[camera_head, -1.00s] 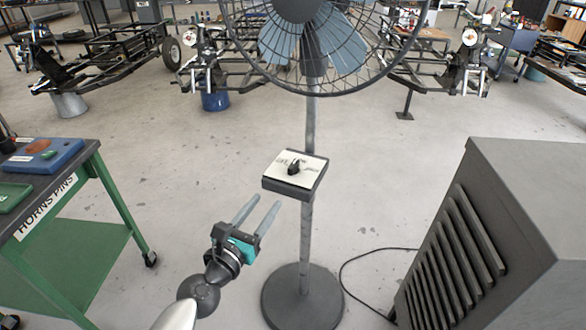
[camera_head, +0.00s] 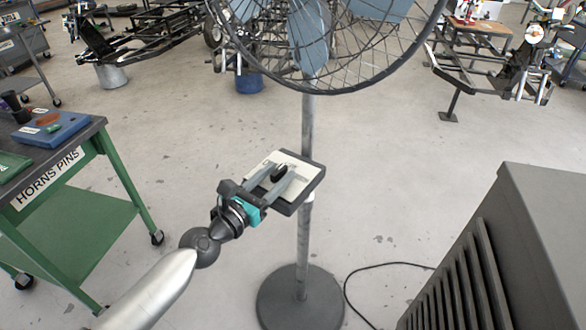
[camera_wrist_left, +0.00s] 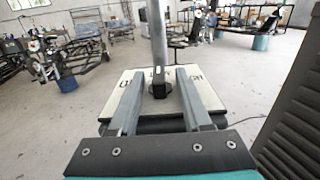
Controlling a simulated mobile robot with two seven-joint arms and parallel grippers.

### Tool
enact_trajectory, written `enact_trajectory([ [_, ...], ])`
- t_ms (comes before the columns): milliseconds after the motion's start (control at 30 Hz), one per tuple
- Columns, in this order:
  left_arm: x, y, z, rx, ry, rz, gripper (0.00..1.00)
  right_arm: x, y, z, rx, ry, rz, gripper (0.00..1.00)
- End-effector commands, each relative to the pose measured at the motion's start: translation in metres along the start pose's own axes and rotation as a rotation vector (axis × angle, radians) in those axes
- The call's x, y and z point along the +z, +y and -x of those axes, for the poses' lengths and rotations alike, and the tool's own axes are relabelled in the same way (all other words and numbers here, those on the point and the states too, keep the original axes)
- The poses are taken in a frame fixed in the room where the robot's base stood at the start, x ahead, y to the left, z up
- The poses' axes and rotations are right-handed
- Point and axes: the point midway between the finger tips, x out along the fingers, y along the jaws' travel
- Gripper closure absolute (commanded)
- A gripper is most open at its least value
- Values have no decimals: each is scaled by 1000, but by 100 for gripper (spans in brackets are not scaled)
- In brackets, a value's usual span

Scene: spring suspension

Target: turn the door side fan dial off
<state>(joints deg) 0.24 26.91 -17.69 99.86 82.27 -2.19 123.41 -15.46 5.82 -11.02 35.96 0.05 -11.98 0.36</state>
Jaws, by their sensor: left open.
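The fan dial is a small black knob (camera_head: 278,172) on a white-faced control box (camera_head: 312,168) with dark edges, fixed to the fan's pole. The box also shows in the left wrist view (camera_wrist_left: 212,97), with dark lettering partly hidden by my fingers. My left gripper (camera_head: 281,170) is open over the box face, its two grey fingers apart with the knob between them. In the left wrist view the knob (camera_wrist_left: 160,88) sits between the fingertips; I cannot tell whether they touch it. My right gripper is not in view.
The big caged fan (camera_head: 330,40) stands above on its pole (camera_head: 306,225) and round base (camera_head: 300,297). A grey louvred cabinet (camera_head: 540,220) is at the right, with a black cable (camera_head: 385,266) on the floor. A green cart (camera_head: 75,210) stands at the left.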

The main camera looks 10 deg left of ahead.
Motion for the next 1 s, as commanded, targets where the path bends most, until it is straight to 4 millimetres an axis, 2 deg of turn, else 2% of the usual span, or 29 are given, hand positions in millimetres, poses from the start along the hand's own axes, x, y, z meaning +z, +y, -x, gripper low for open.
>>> enact_trajectory([
  [433, 0, 3, 1, 0, 0, 0, 52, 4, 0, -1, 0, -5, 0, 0],
  [833, 0, 3, 1, 0, 0, 0, 97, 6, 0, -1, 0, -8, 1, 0],
  [867, 0, 3, 1, 0, 0, 0, 100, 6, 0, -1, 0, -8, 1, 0],
  [1000, 0, 3, 1, 1, 0, 0, 100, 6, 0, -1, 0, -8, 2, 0],
])
